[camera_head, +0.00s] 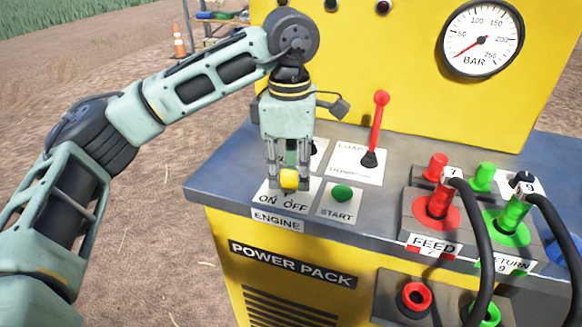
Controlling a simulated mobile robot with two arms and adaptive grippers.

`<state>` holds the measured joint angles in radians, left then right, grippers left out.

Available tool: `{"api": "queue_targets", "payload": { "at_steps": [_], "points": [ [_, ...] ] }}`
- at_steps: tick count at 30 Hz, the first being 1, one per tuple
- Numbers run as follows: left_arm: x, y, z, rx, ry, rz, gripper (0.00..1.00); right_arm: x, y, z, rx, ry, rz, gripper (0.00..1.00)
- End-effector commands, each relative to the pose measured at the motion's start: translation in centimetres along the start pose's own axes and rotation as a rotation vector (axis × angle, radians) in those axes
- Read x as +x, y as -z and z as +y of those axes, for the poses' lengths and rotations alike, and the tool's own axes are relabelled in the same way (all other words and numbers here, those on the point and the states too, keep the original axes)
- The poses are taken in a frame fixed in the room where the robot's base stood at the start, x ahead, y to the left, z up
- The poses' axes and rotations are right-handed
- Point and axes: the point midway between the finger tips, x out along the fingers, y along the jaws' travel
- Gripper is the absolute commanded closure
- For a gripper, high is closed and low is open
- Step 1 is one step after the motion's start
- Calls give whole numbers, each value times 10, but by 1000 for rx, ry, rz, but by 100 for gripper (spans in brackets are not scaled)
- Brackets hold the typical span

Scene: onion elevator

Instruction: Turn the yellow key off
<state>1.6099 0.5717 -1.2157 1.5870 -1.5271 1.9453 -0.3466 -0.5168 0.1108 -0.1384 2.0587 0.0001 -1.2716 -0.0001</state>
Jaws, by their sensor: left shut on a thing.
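The yellow key (289,179) sits on the ENGINE plate (272,217), just above the printed words ON and OFF. My left gripper (288,173) points down over the plate and is shut on the yellow key. The gripper fingers hide part of the key and its base, so I cannot tell which word the key points to. My right gripper is not in view.
A green START button (342,193) is right of the key. A red lever (376,130) stands behind it. Red FEED (440,203) and green RETURN (512,212) couplings with black hoses are at the right. A pressure gauge (481,40) is above.

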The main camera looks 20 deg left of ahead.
Motion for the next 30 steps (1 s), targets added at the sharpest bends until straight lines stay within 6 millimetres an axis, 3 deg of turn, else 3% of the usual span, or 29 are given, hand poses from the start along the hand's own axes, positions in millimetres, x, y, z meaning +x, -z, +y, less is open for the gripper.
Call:
{"api": "queue_targets", "payload": {
  "at_steps": [15, 30],
  "points": [
    [-3, 5, 2, -432, -8, 4, 100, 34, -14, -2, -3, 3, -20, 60],
    [-2, 5, 1, -577, -6, 5, 100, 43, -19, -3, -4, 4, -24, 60]
  ]
}}
